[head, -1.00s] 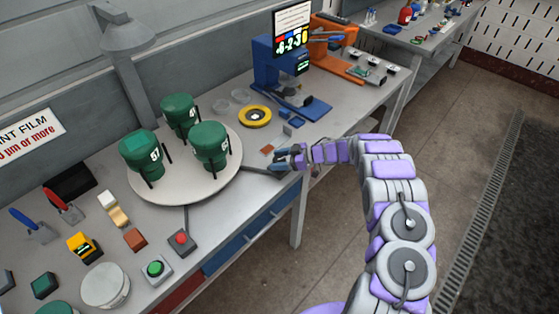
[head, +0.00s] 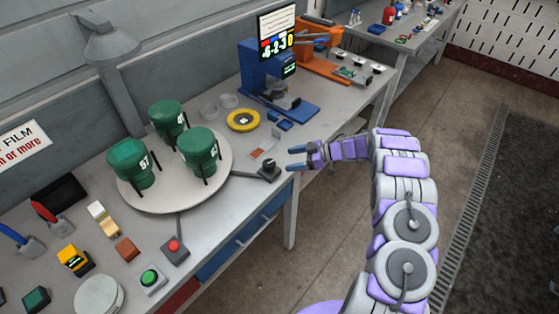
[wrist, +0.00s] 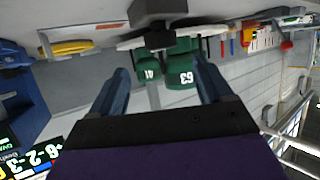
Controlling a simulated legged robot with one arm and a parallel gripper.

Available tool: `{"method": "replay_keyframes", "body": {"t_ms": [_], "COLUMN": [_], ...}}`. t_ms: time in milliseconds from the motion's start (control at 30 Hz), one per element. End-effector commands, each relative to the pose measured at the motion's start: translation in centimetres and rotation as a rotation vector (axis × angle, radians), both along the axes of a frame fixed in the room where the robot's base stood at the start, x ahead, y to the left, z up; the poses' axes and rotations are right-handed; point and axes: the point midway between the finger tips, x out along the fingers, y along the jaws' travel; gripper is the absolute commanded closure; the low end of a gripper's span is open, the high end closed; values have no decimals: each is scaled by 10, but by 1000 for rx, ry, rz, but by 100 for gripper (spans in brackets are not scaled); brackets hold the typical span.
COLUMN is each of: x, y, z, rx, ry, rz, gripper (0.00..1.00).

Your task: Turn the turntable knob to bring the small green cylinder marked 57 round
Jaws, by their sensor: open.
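The round pale turntable (head: 190,188) stands on the bench and bears three dark green cylinders. The left cylinder (head: 130,162) has a label that looks like 57, though it is small. Another stands at the back (head: 166,117) and one at the front right (head: 200,150). The dark knob (head: 269,168) sits at the bench's front edge, right of the turntable; it also shows at the top of the wrist view (wrist: 158,10). My gripper (head: 295,159) is open and empty, just right of the knob and apart from it. The upside-down wrist view shows cylinders marked 41 (wrist: 149,70) and 63 (wrist: 184,76).
A red button (head: 174,246) and a green button (head: 150,278) stand at the front edge, left of the knob. A yellow ring (head: 243,120) and a blue machine (head: 262,80) are behind. The floor right of the bench is clear.

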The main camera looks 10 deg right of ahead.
Motion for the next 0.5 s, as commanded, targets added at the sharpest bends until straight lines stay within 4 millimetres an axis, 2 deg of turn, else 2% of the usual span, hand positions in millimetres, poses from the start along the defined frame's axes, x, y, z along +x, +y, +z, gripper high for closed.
{"method": "replay_keyframes", "body": {"t_ms": [33, 200, 500], "x": [-4, -14, -24], "y": [-11, -40, -63], "z": [6, 18, 28], "rx": [1, -1, -1], "ry": [-1, -1, 0], "rz": [-2, -4, 0], "gripper": [21, 21, 21]}}
